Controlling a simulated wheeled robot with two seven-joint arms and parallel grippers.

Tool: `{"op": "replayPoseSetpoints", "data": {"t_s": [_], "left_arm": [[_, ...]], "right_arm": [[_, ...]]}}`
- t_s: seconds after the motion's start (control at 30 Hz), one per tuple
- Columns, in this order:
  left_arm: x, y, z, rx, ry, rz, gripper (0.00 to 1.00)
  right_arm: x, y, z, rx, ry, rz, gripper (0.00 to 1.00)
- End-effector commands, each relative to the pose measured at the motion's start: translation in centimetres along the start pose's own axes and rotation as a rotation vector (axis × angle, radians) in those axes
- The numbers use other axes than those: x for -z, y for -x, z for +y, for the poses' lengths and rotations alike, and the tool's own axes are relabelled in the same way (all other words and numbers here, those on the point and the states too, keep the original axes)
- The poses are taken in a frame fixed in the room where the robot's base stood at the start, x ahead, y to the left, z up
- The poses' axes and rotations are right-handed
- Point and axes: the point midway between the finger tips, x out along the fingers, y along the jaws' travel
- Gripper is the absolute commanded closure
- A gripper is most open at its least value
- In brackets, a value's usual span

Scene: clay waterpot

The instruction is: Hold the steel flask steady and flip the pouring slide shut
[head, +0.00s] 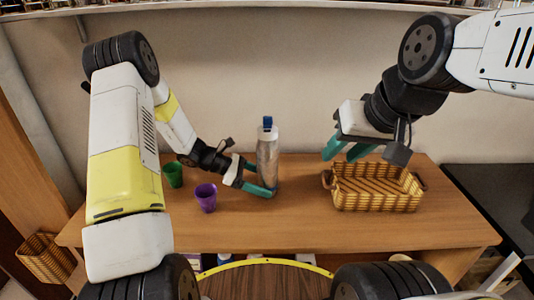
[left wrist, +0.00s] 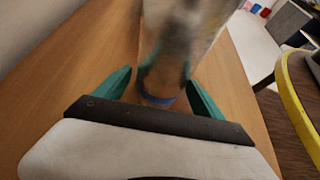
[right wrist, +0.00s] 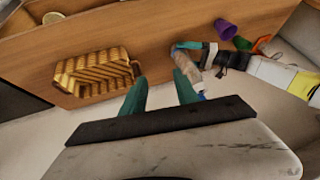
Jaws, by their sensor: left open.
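The steel flask (head: 267,155) stands upright on the wooden table, with a blue top (head: 267,122). The pouring slide is too small to make out, so its position cannot be told. My left gripper (head: 262,181) is low at the flask, open. In the left wrist view the flask (left wrist: 180,35) stands between the two green fingers, blurred; contact cannot be told. My right gripper (head: 342,155) is open and empty above the table, right of the flask and over the basket's back left. In the right wrist view its fingers (right wrist: 158,76) are apart with nothing gripped.
A wicker basket (head: 376,204) stands on the table (head: 300,225) right of the flask. A purple cup (head: 206,198) and a green cup (head: 173,175) stand to the left, near my left arm. The wall is close behind. The table front between purple cup and basket is clear.

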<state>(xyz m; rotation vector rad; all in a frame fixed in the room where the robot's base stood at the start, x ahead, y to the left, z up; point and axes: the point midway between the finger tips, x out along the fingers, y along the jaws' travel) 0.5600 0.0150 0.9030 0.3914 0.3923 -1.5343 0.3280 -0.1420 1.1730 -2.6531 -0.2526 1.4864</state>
Motion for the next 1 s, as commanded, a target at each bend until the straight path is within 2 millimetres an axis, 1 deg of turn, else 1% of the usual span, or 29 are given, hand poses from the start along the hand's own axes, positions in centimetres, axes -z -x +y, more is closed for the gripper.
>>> {"op": "replayPoseSetpoints", "data": {"t_s": [0.13, 0.37, 0.4, 0.57, 0.6, 0.63, 0.73, 0.8, 0.83, 0.87, 0.97, 1.0], "left_arm": [[0.0, -0.5, 0.0, 0.001, 0.000, 0.000, 0.21], [0.0, -0.5, 0.0, 0.001, -0.001, 0.000, 0.21], [0.0, -0.5, 0.0, 0.001, -0.001, 0.000, 0.25], [0.0, -0.5, 0.0, 0.001, -0.001, 0.000, 0.56], [0.0, -0.5, 0.0, 0.001, -0.001, 0.000, 0.61], [0.0, -0.5, 0.0, 0.001, -0.001, 0.000, 0.61], [0.0, -0.5, 0.0, 0.001, -0.001, 0.000, 0.61], [0.0, -0.5, 0.0, 0.000, -0.001, 0.000, 0.61], [0.0, -0.5, 0.0, 0.000, -0.001, 0.000, 0.61], [0.0, -0.5, 0.0, 0.001, -0.001, 0.000, 0.61], [0.0, -0.5, 0.0, 0.000, -0.001, 0.000, 0.61], [-0.1, -0.5, 0.0, 0.000, -0.001, 0.000, 0.61]], "right_arm": [[0.0, 0.0, 0.0, 0.000, 0.000, 0.000, 0.64], [0.0, 0.0, 0.0, 0.000, 0.000, 0.000, 0.64], [0.0, 0.0, 0.0, 0.000, 0.000, 0.000, 0.64], [0.0, 0.0, 0.0, 0.000, 0.000, 0.000, 0.64], [0.0, 0.0, 0.0, 0.000, 0.000, 0.000, 0.64], [0.0, 0.0, 0.0, 0.000, 0.000, 0.000, 0.64], [0.2, 0.0, 0.0, 0.000, 0.000, -0.002, 0.83], [0.8, 0.1, -0.1, -0.001, 0.001, -0.008, 0.97], [1.1, 0.1, -0.2, -0.002, 0.001, -0.013, 1.00], [1.7, 0.1, -0.3, -0.003, 0.001, -0.020, 1.00], [4.0, 0.0, -0.9, -0.012, 0.001, -0.049, 1.00], [5.2, -0.1, -1.2, -0.018, 0.000, -0.065, 1.00]]}}
